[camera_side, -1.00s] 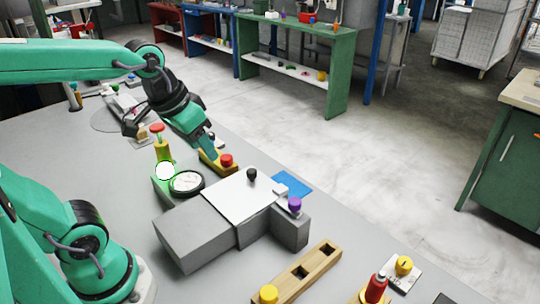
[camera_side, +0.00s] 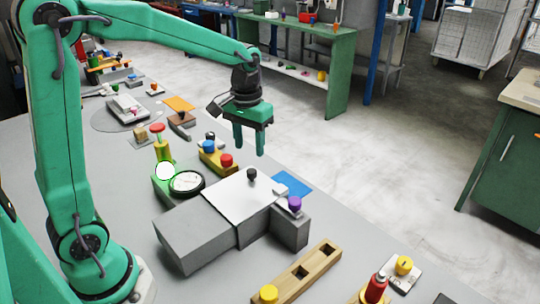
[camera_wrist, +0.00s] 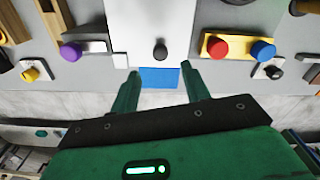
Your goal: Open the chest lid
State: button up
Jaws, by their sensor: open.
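A large grey box (camera_side: 190,238) with a white plate (camera_side: 236,198) over its top stands in the middle of the table; I take it as the chest and the plate as its lid. A black knob (camera_side: 252,174) stands on the plate near its far edge. The plate lies flat on the box. My gripper (camera_side: 249,142) is open and empty, in the air above and beyond the knob. In the wrist view, the knob (camera_wrist: 160,50) shows just past the gap between my fingertips (camera_wrist: 160,72), with the white plate (camera_wrist: 150,20) behind it.
A purple knob (camera_side: 295,203) with a pale bar sits at the box's right end. A blue mat (camera_side: 292,183) lies beyond it. A yellow block (camera_side: 212,158) with red and blue knobs and a round dial (camera_side: 187,182) stand close on the left. A wooden block (camera_side: 318,262) lies in front.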

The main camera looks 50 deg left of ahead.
aim_at(252, 170)
jog(key=shift+w+f, duration=0.25)
jog(key=shift+f, duration=0.15)
jog(key=shift+f, duration=3.8)
grip_shut()
